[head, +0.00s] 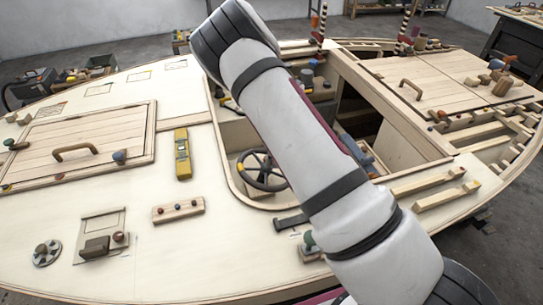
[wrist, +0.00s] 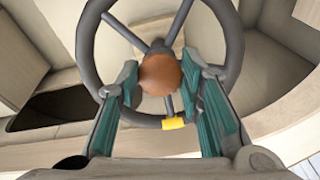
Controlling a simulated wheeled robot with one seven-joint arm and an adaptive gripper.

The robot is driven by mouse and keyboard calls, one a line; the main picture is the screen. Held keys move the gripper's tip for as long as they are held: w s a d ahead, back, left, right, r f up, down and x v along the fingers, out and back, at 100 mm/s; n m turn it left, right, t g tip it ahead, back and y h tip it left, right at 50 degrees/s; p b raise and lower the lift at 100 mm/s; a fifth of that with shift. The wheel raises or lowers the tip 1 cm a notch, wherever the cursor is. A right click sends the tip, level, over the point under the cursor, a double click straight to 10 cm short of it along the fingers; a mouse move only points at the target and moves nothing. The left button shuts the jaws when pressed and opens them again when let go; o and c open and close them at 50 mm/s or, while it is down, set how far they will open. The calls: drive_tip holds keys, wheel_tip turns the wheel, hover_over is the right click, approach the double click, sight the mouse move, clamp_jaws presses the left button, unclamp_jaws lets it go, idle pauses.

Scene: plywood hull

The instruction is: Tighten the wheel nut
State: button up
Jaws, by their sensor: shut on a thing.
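The steering wheel (head: 262,171) is dark grey and sits in the cockpit recess of the hull, partly hidden by my arm in the head view. In the wrist view the wheel (wrist: 226,22) fills the upper middle, with a small yellow mark (wrist: 173,123) at its lower rim. A round brown wheel nut (wrist: 160,73) is at the hub. My gripper (wrist: 160,78) has its teal-padded fingers on both sides of the nut and is shut on it. My gripper is hidden behind my arm in the head view.
The cockpit walls (wrist: 270,65) surround the wheel closely. A dark opening (wrist: 55,108) lies left of it in the wrist view. On the deck are a yellow level (head: 182,154), a hatch with a handle (head: 75,150) and a small knobbed block (head: 178,210).

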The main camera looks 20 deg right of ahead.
drive_tip(key=m, duration=0.3)
drive_tip(key=m+b, duration=0.1)
drive_tip(key=m, duration=0.3)
drive_tip(key=shift+w+r+g, duration=0.15)
drive_tip(key=shift+r+g, duration=0.05)
drive_tip(key=shift+g, duration=0.1)
drive_tip(key=m, duration=0.4)
drive_tip(key=shift+y, duration=0.3)
drive_tip(key=m, duration=0.3)
drive_tip(key=shift+m+b, duration=0.3)
drive_tip(key=m+y, duration=0.1)
drive_tip(key=m, duration=0.9)
drive_tip(key=shift+y, duration=0.3)
drive_tip(key=shift+m, duration=0.4)
